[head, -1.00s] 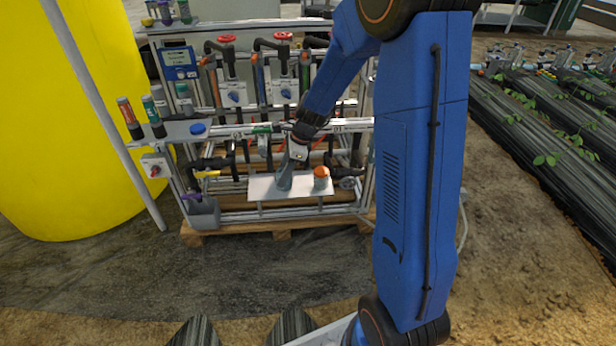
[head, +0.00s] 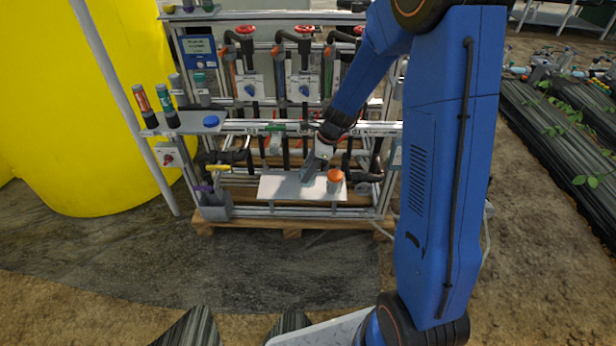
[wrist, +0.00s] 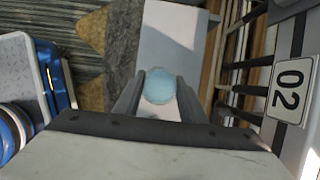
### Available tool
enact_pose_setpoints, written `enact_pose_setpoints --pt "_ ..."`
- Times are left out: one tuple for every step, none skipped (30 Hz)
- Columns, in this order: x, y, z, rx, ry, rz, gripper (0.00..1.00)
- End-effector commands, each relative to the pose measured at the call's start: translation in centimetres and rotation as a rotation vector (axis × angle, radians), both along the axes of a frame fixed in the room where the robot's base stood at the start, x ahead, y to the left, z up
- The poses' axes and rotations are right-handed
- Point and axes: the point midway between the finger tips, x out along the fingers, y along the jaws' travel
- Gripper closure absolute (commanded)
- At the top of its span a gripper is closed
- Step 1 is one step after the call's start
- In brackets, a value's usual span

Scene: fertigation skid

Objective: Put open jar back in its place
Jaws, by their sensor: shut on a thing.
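My gripper (head: 308,174) is low over the white shelf (head: 275,187) at the front of the skid. In the wrist view, my gripper (wrist: 158,98) is shut on a round, pale blue thing (wrist: 159,86), seen from above, which looks like the open jar. The white shelf (wrist: 172,40) shows beyond it. In the head view the jar is hidden by my fingers, so I cannot tell whether it touches the shelf. A jar with an orange cap (head: 334,180) stands on the shelf just right of my gripper. A blue lid (head: 211,121) lies on the upper ledge at left.
Pipes and valves with red handwheels (head: 245,30) rise behind the shelf. Capped bottles (head: 168,105) stand at the upper left. A grey bin (head: 215,208) hangs left of the shelf. A yellow tank (head: 75,110) fills the left. The shelf's left part is bare.

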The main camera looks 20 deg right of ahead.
Motion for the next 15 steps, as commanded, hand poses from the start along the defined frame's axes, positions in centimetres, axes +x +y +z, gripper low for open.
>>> enact_pose_setpoints --pt "-0.1 0.0 -0.7 0.0 0.004 -0.002 0.92" --pt "-0.1 0.0 -1.2 0.0 0.005 0.0 0.92" --pt "-0.1 0.0 -1.7 0.001 0.005 -0.001 0.92" --pt "-0.1 0.0 -2.1 0.001 0.005 -0.001 0.92" --pt "-0.1 0.0 -2.4 0.001 0.004 0.0 0.92" --pt "-0.1 0.0 -2.8 0.0 0.004 -0.001 0.92" --pt "-0.1 0.0 -2.9 0.0 0.003 -0.001 0.92" --pt "0.0 0.0 -3.0 -0.001 0.002 -0.001 0.92" --pt "0.0 0.0 -3.0 -0.001 0.001 0.0 0.92" --pt "0.0 0.0 -2.9 -0.001 0.0 0.0 0.92" --pt "0.0 0.0 -2.9 -0.001 0.0 0.0 0.92" --pt "0.0 0.0 -2.9 -0.001 0.0 0.0 0.92" --pt "0.0 0.0 -2.9 -0.001 0.0 0.0 0.92" --pt "0.0 0.0 -2.9 -0.001 0.0 0.0 0.92" --pt "0.0 0.0 -3.0 -0.001 0.002 -0.001 0.92"
